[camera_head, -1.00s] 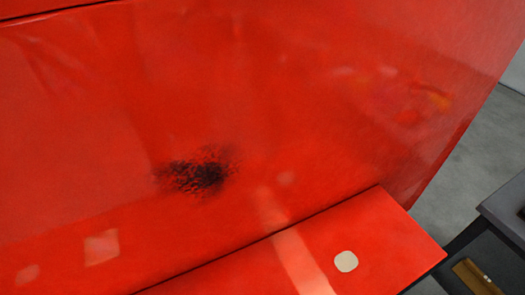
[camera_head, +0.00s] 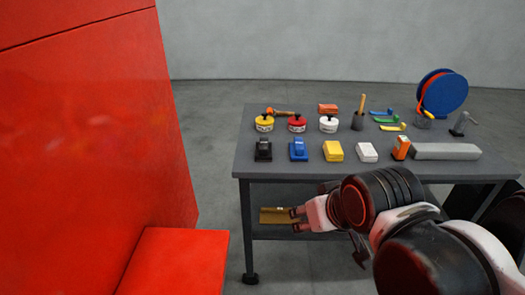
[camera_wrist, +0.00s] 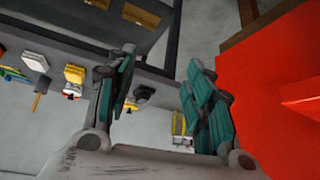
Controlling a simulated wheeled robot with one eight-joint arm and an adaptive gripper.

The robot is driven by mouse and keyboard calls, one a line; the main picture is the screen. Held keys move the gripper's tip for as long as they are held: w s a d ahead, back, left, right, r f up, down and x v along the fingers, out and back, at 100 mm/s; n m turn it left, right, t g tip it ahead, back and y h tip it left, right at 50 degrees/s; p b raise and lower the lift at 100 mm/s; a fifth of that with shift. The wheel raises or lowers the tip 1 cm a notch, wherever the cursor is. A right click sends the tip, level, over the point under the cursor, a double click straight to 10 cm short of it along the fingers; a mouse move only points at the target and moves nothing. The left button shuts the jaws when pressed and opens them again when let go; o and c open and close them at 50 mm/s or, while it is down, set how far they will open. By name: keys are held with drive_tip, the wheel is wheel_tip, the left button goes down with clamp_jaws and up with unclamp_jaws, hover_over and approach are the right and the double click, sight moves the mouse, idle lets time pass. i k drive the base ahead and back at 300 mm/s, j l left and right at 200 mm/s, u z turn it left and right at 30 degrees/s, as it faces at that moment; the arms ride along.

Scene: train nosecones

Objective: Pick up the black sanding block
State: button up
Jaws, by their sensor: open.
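The black sanding block (camera_head: 263,150) sits on the grey table top, at the near left corner of its front row. A blue sanding block (camera_head: 298,150) stands just right of it. My gripper (camera_head: 298,219) is in front of the table, lower than the top in the picture and below the black block. In the wrist view my gripper (camera_wrist: 160,88) is open and empty, its teal fingers spread apart. A small dark object (camera_wrist: 142,96) shows between the fingers, seemingly the black block, partly hidden by a finger.
The table (camera_head: 340,171) also holds yellow (camera_head: 333,151) and white (camera_head: 367,153) blocks, tins, tools and a blue disc (camera_head: 445,94). A lower shelf holds a brown item (camera_head: 272,215). The red nosecone (camera_head: 90,130) stands at left. Grey floor lies between.

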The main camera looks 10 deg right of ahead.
sight(264, 149)
drive_tip(key=i+l+u, duration=0.25)
drive_tip(key=i+l, duration=0.15)
drive_tip(key=l, duration=0.2)
drive_tip(key=i+l+u, duration=0.25)
drive_tip(key=l, duration=0.4)
drive_tip(key=i+l+u, duration=0.25)
drive_tip(key=i+l, duration=0.15)
drive_tip(key=l, duration=0.35)
